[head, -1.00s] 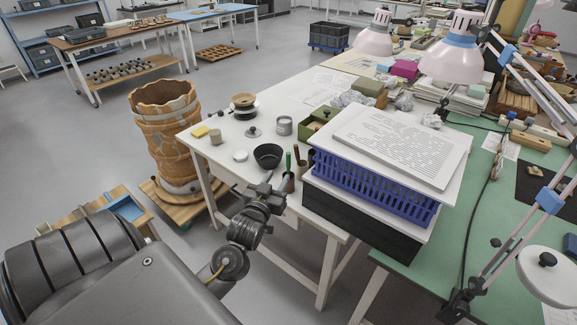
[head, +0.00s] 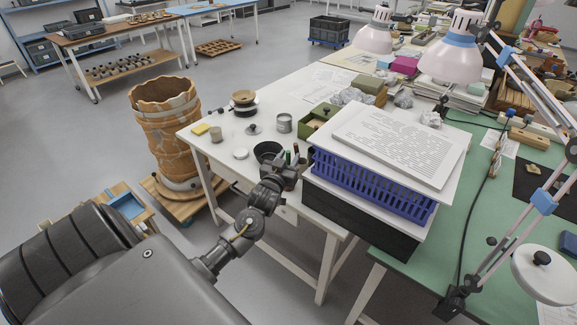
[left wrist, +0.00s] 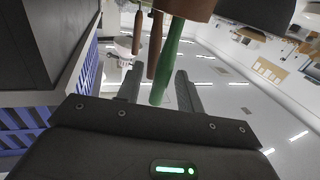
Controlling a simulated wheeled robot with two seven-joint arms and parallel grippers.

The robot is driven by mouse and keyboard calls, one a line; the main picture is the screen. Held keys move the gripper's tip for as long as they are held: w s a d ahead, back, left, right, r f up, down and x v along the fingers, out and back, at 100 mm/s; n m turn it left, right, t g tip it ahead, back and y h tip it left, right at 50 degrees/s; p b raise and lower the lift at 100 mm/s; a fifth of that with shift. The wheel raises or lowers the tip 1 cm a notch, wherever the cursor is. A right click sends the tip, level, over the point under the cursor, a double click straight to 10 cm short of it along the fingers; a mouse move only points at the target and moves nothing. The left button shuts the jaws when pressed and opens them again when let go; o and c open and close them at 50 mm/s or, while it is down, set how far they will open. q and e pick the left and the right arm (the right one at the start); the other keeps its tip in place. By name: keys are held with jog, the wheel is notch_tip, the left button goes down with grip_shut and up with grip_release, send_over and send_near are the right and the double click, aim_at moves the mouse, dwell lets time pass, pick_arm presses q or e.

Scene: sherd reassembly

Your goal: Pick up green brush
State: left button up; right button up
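The green brush (left wrist: 166,60) shows in the left wrist view as a green handle sticking out of a brown holder (left wrist: 187,7). Its end lies between the two fingers of my left gripper (left wrist: 158,82), with a gap on either side. The gripper is open. In the head view the left gripper (head: 282,163) is at the front edge of the white table and covers most of the holder. The top of the green brush (head: 288,157) shows just past the gripper. My right gripper is not in view.
Brown-handled tools (left wrist: 153,45) stand beside the green brush. A black bowl (head: 267,150) is just left of the gripper. A blue crate (head: 370,188) on a black box (head: 355,222) stands close on the right. A green box (head: 318,120) is behind.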

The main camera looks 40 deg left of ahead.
pick_arm(q)
grip_shut()
jog(key=shift+r, duration=0.1)
dwell(0.3)
notch_tip(320, 180, up, 18)
dwell(0.7)
